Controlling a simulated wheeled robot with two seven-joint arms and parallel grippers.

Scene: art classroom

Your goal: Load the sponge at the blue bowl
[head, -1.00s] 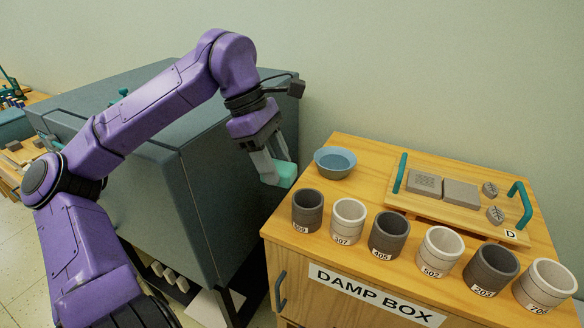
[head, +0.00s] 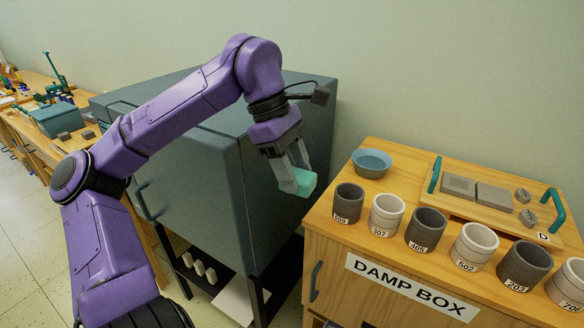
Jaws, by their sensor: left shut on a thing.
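My left gripper (head: 298,180) is shut on a teal sponge (head: 305,184). It holds the sponge in the air, in front of the dark cabinet and left of the damp box. The blue bowl (head: 371,163) stands on the back left corner of the damp box top, to the right of the sponge and apart from it. The bowl shows a bluish inside. My right gripper is not in view.
The wooden damp box (head: 330,215) carries a row of grey and white cups (head: 387,214) along its front and a wooden tray (head: 455,208) with teal handles behind them. A big dark cabinet (head: 205,185) stands left. A workbench (head: 40,140) is at far left.

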